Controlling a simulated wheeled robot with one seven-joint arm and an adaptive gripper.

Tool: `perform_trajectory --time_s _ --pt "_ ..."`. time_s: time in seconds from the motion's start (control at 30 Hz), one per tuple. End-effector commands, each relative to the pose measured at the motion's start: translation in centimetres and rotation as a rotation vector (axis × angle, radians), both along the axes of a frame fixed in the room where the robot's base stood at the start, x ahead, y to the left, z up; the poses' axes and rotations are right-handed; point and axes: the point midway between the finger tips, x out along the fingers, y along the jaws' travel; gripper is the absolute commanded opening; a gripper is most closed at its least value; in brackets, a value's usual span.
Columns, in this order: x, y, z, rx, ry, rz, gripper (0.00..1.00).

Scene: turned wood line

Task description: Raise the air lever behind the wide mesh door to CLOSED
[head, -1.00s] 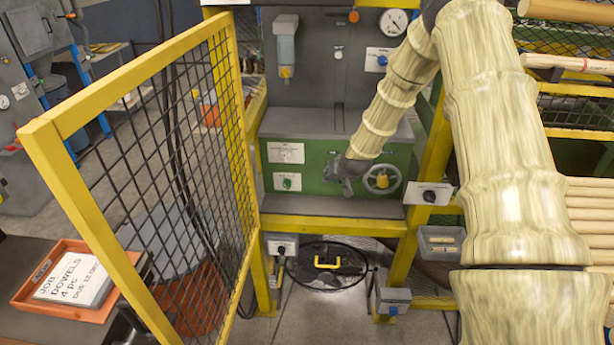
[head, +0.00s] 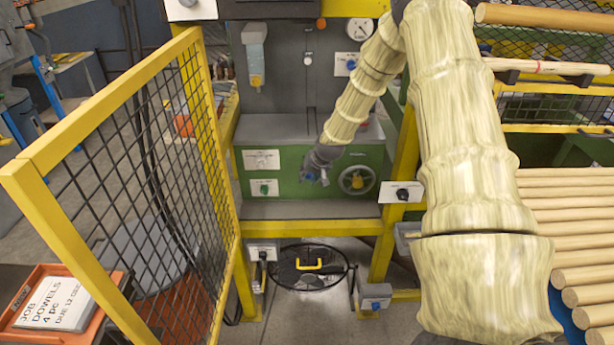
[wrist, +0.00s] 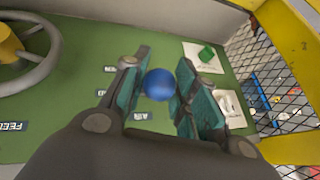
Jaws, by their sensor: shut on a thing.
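The air lever's blue ball knob (wrist: 158,84) sits between the two fingers of my gripper (wrist: 160,88) in the wrist view. The fingers are shut on it. An "AIR" label (wrist: 139,116) is on the green panel beside it; two other small labels are too blurred to read. The lever's stem is hidden, so I cannot tell its position. In the head view my gripper (head: 316,176) is at the green panel (head: 290,185), left of the handwheel (head: 357,180). The wide mesh door (head: 165,165) has a yellow frame and stands swung open at the left.
A yellow post (head: 400,170) with a black switch stands right of my gripper. The handwheel also shows in the wrist view (wrist: 45,55). A green button (head: 264,188) is left of my gripper. Dowels (head: 570,215) lie at the right; an orange tray (head: 105,325) is at lower left.

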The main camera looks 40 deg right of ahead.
Motion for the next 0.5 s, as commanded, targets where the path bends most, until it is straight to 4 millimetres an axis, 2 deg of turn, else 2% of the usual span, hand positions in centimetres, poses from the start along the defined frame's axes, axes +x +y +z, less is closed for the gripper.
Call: perform_trajectory --time_s 0.07,0.1,0.2,0.23,0.5 --pt "0.27 -0.27 0.33 -0.005 -0.007 -0.002 0.00" --pt "0.28 -0.27 0.34 -0.005 -0.007 -0.002 0.30" --pt "0.26 -0.19 0.30 -0.004 -0.007 -0.002 0.48" --pt "0.27 -0.15 0.28 -0.003 -0.006 -0.001 0.51" --pt "0.26 0.06 0.16 -0.002 -0.004 0.001 0.51"
